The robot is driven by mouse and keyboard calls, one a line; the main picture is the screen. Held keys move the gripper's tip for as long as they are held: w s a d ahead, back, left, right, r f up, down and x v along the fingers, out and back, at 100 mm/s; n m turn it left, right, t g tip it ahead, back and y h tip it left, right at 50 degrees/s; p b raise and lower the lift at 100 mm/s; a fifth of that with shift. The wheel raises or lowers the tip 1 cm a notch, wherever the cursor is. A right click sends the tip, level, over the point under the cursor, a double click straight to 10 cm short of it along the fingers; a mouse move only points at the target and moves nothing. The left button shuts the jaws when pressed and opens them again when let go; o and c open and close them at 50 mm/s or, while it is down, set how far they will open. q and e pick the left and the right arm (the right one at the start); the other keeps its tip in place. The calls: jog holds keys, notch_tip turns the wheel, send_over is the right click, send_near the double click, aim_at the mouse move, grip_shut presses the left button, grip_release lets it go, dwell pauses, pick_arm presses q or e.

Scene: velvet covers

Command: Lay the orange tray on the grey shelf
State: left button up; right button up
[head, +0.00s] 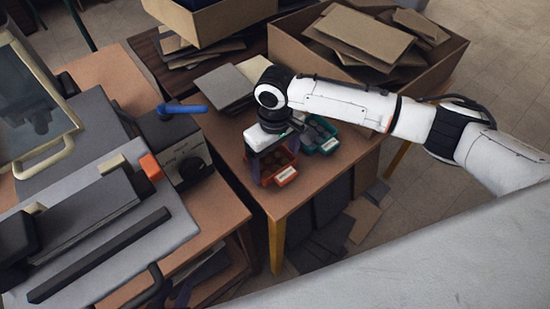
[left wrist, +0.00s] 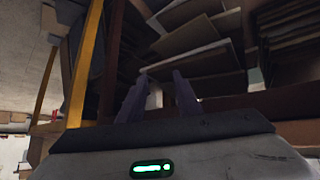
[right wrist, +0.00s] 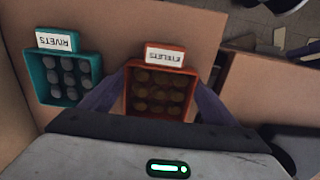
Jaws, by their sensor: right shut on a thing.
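The orange tray (head: 271,181), labelled EYELETS, is at the table's near edge in the head view. It also shows in the right wrist view (right wrist: 189,92), with round pieces inside. My right gripper (head: 272,163) is over it, with its two fingers (right wrist: 162,90) shut on opposite sides of the tray. I cannot tell whether the tray is clear of the tabletop. My left gripper (left wrist: 158,88) shows only in its wrist view, fingers apart, with nothing seen between them. I cannot surely pick out the grey shelf.
A teal tray (head: 328,147) labelled RIVETS stands close beside the orange one on the wooden table (head: 233,147). A cardboard box (head: 300,58) of brown sheets is behind. A grey press machine (head: 181,140) with a blue lever is at left. Loose sheets lie below the table.

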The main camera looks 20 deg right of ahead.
aim_at(276, 170)
jog(key=shift+f, duration=0.1)
jog(key=o, duration=1.1)
jog(key=shift+f, duration=0.1)
jog(key=shift+f+b, duration=0.1)
jog(key=shift+b, duration=0.3)
jog(key=r, duration=1)
jog(key=shift+s+d+r, duration=0.1)
jog(key=shift+s+r, duration=0.15)
jog(key=shift+r, duration=0.1)
